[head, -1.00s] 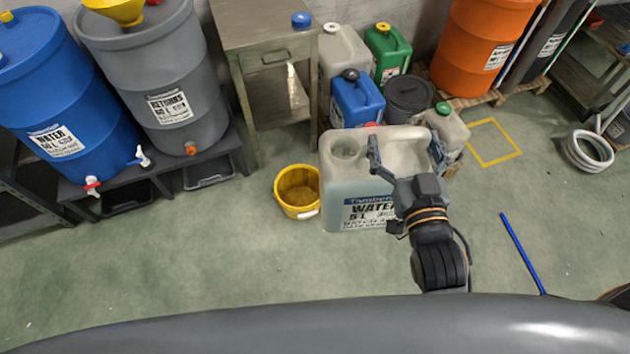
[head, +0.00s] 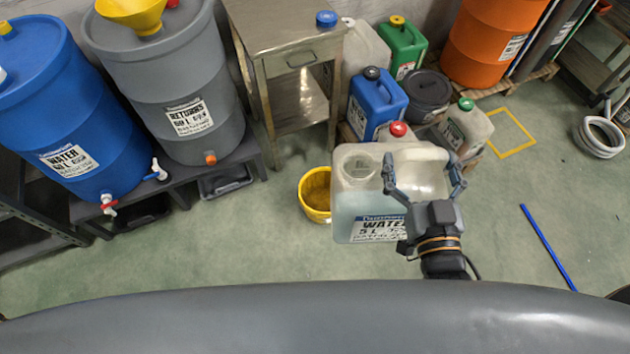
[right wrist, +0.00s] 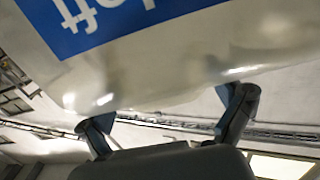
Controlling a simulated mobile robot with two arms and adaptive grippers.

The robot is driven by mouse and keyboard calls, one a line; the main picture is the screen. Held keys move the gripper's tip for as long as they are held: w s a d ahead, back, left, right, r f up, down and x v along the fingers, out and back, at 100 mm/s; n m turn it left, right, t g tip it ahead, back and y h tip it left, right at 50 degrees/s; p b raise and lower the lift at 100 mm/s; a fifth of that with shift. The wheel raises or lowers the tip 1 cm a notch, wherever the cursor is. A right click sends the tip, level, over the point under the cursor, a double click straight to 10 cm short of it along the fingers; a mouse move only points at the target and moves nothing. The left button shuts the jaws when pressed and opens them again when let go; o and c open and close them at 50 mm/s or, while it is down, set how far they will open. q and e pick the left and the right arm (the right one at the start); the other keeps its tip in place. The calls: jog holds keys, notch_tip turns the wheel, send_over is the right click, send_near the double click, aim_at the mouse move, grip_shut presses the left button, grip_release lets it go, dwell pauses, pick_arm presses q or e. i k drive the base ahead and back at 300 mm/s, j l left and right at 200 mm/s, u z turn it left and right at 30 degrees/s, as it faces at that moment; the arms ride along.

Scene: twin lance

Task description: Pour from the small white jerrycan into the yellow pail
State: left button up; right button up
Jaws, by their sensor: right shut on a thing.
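The small white jerrycan (head: 362,202) is translucent, with a blue and white WATER label, and is held up in front of my body in the head view. Its open mouth shows at the top left, and liquid shows through its wall. My right gripper (head: 425,190) is shut on the jerrycan, with its fingers at the can's top right. The can's pale wall and blue label (right wrist: 120,22) fill the upper right wrist view. The yellow pail (head: 316,194) stands on the floor just left of the can, which hides its right side. My left gripper is not in view.
A blue drum (head: 70,120) and a grey drum (head: 175,90) stand on a rack at left. A steel cabinet (head: 285,60) and several coloured jerrycans stand behind the pail. A blue rod (head: 548,246) lies on the floor at right. The floor left of the pail is clear.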

aim_at(314, 187)
jog(key=i+j+z, duration=0.15)
jog(key=j, duration=0.45)
jog(key=i+j+z, duration=0.15)
jog(key=j, duration=0.45)
jog(key=i+j+z, duration=0.15)
jog(key=j, duration=0.5)
jog(key=j+z, duration=0.2)
jog(key=j, duration=0.45)
